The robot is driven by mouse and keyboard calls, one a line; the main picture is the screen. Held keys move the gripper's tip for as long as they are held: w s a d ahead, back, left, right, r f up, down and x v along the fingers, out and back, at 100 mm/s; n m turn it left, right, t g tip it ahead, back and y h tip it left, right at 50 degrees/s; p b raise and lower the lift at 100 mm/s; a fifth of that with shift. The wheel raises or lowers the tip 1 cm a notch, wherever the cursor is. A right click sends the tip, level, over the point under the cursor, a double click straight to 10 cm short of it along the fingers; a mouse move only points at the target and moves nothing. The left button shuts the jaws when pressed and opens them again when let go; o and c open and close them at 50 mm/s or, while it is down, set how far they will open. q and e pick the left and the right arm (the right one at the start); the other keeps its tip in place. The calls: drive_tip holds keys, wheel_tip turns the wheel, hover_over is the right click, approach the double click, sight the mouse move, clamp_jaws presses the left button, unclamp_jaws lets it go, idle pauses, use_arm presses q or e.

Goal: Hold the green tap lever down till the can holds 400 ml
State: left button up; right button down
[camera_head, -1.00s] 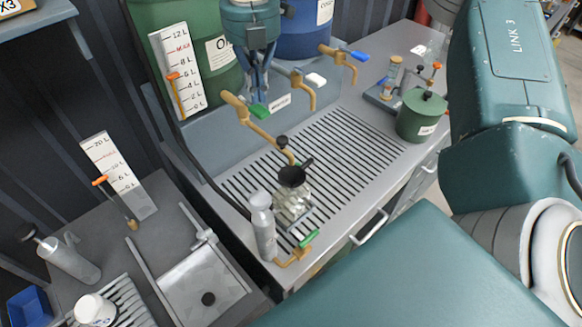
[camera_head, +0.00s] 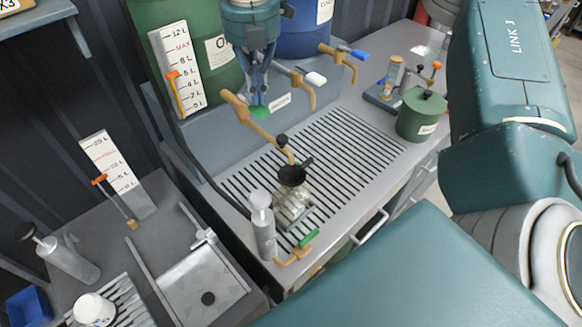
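The green tap lever (camera_head: 260,113) sits on the brass tap (camera_head: 245,118) in front of the green tank (camera_head: 212,50). My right gripper (camera_head: 259,101) points down from above with its fingertips close together, at the green lever; they appear to touch it. A clear can (camera_head: 291,207) with a black funnel-like top (camera_head: 293,175) stands on the slotted drain grid, below the tap's outlet. Its level cannot be read. My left gripper is not in view.
Taps with white (camera_head: 315,79) and blue (camera_head: 359,55) levers stand to the right. A grey bottle (camera_head: 263,228) is beside the can. A green container (camera_head: 421,116) stands on the counter's right. The middle of the grid (camera_head: 345,140) is free.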

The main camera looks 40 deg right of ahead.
sight(260, 108)
drive_tip(key=shift+f, duration=0.25)
idle(0.4)
drive_tip(key=shift+f, duration=1.65)
idle(5.7)
